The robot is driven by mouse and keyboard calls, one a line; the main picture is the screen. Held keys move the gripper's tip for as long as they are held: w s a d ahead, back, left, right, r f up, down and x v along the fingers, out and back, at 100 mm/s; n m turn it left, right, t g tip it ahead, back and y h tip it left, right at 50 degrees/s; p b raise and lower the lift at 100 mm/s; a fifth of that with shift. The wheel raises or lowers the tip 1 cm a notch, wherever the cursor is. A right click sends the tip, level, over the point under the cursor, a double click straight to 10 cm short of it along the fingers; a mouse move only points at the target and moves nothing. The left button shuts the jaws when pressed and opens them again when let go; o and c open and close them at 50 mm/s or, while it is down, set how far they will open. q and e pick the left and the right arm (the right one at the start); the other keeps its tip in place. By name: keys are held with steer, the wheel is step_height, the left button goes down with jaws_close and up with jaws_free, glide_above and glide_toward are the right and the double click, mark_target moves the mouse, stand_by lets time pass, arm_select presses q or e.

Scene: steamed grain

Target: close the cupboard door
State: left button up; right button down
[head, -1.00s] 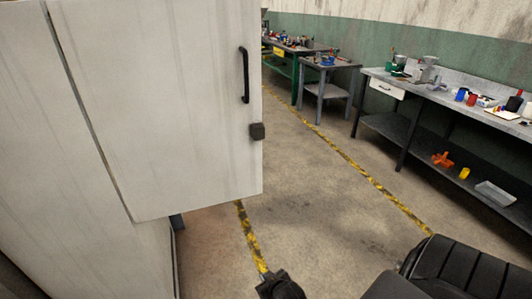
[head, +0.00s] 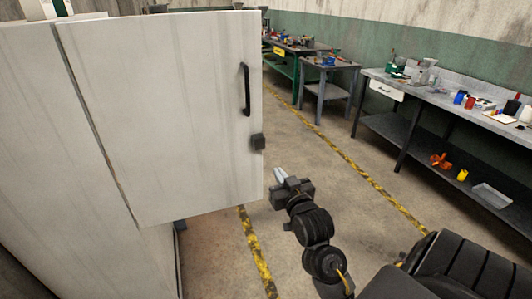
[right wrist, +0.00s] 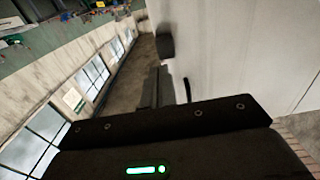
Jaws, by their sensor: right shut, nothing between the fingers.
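The white cupboard door (head: 165,120) stands open, swung out from the cupboard body (head: 60,150) at the left. It carries a black bar handle (head: 246,90) and a small black block (head: 258,142) near its free edge. My right gripper (head: 279,174) is shut and empty, just right of that edge and below the block, with a small gap in the picture. In the right wrist view, the door (right wrist: 245,45) fills the right side, with the block (right wrist: 165,47) and handle (right wrist: 187,89) ahead of the fingers (right wrist: 160,88). My left gripper is out of view.
A grey workbench (head: 440,97) with tools and cups stands at the right, with a lower shelf (head: 440,160). A small table (head: 328,66) and a green-legged table stand behind. The concrete floor between the door and the bench is clear, with yellow-black tape lines (head: 345,158).

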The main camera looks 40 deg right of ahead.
steer(key=p, duration=0.3)
glide_toward(263, 148)
steer(key=x, duration=0.5)
steer(key=shift+a, duration=0.1)
steer(key=shift+x, duration=0.9)
steer(key=shift+f, duration=0.15)
